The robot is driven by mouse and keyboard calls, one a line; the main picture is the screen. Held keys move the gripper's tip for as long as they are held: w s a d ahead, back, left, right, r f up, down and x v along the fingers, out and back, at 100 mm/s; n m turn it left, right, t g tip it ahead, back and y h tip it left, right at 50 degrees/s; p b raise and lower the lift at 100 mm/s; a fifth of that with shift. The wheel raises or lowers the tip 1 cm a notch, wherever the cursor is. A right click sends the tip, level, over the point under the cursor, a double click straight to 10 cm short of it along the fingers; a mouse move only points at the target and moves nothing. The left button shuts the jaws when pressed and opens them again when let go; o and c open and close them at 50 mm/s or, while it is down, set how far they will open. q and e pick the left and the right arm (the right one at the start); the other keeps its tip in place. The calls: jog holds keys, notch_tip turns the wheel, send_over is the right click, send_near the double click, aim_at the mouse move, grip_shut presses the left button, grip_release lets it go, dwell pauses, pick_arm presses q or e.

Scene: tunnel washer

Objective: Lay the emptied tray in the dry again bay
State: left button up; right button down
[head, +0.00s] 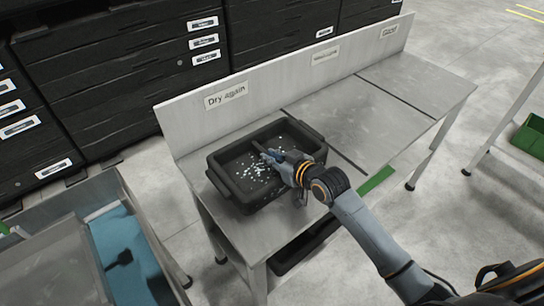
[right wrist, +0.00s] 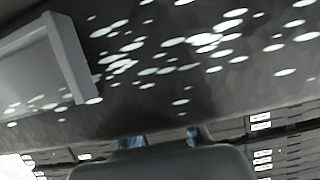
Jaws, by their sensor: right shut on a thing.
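The black tray (head: 232,191) is at the Dry Again bay (head: 190,150), the left part of the metal bench. It looks upright, with end handles and many small pale spots on its floor; I cannot tell whether these are holes or bits. My right gripper (head: 268,157) reaches over the tray's front side and is shut on part of it near the middle. In the right wrist view, a dark surface with pale spots (right wrist: 150,70) fills the upper part and the fingertips (right wrist: 163,138) show low. Whether the tray's base fully touches the bench is hidden. My left gripper is out of view.
A back panel carries the Dry Again label (head: 225,95) and two more labels. Dark strips divide the bench; its middle bay (head: 335,115) and right bay (head: 425,83) are empty. Black drawer cabinets (head: 120,75) stand behind. A blue-lined container (head: 125,250) is at lower left, a green bin (head: 530,136) far right.

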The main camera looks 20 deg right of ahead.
jog(key=shift+f, duration=0.1)
jog(key=c, duration=1.3)
grip_release()
jog(key=shift+c, duration=0.2)
jog(key=shift+s, duration=0.1)
jog(key=v, duration=1.2)
jog(key=shift+r, duration=0.2)
jog(key=shift+f, duration=0.1)
